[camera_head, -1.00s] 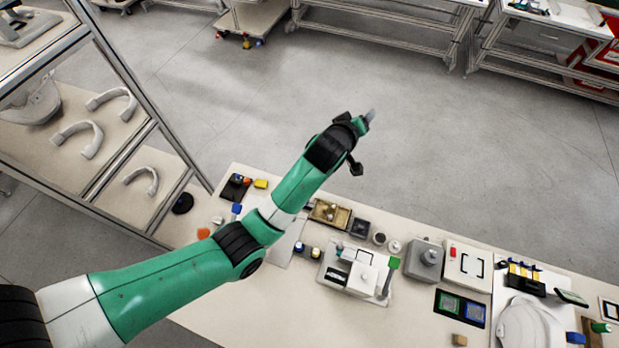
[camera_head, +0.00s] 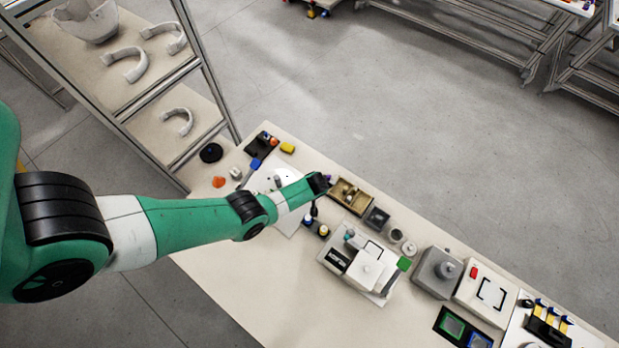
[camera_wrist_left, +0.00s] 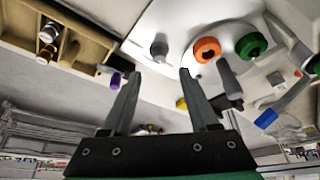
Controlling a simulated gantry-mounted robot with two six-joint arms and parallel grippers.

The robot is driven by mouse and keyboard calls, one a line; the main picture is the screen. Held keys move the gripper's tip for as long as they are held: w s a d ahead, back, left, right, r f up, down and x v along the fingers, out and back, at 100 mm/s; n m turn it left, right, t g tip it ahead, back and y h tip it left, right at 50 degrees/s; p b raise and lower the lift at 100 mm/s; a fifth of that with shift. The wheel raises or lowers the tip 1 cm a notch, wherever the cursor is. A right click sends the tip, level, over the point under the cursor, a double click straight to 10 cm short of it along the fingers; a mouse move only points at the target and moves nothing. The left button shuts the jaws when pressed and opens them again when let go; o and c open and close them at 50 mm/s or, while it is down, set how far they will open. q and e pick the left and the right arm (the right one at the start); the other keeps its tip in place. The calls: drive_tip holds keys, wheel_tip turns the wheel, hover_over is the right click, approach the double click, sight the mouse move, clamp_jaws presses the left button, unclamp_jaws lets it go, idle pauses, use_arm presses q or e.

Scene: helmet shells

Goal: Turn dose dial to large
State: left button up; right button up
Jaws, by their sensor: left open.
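My left gripper (camera_head: 316,204) hangs over the workbench in the head view, between the wooden tray and the white sheet. In the left wrist view its two fingers (camera_wrist_left: 158,80) are apart with nothing between them. A white device (camera_head: 366,268) with a dark panel stands to the right of the gripper. A grey box with a round knob (camera_head: 437,272) stands farther right. I cannot tell which part is the dose dial. A small grey rounded piece (camera_wrist_left: 159,49) shows beyond the fingertips, with an orange ring (camera_wrist_left: 207,49) and a green ring (camera_wrist_left: 251,45) beside it. My right gripper is not in view.
A wooden tray (camera_head: 361,208) with small parts lies just right of the gripper; it also shows in the left wrist view (camera_wrist_left: 93,40). Small dark-capped bottles (camera_head: 323,231) stand below the gripper. The bench's front left area is clear. A shelf rack (camera_head: 205,75) rises behind left.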

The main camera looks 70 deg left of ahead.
use_arm(q)
drive_tip(key=b+x, duration=0.5)
drive_tip(key=x, duration=0.2)
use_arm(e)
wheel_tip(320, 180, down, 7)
use_arm(q)
clamp_jaws()
